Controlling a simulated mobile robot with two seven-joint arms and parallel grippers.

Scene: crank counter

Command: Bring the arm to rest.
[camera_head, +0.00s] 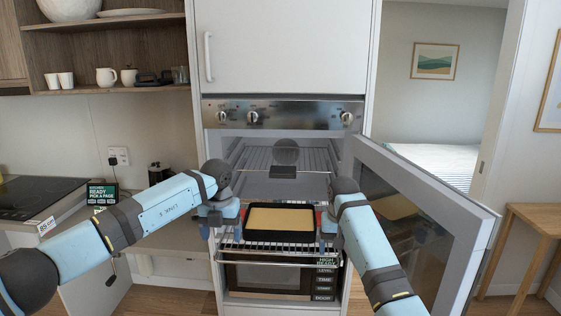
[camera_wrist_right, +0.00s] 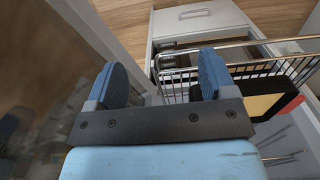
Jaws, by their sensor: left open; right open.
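My left gripper (camera_head: 222,226) is open, close to the left side of a black baking tin with a pale yellow filling (camera_head: 281,234). My right gripper (camera_head: 328,226) is open near the tin's right side. The tin rests level on a wire rack (camera_head: 268,249) that sticks out of the oven. Whether the left fingers touch the tin is hidden.
The oven door (camera_head: 440,225) stands open to the right, close to my right arm. The oven cavity (camera_head: 257,185) is open behind the tin. A counter (camera_head: 165,238) and a black hob (camera_head: 35,192) are at the left. Shelves with cups (camera_head: 106,76) are above.

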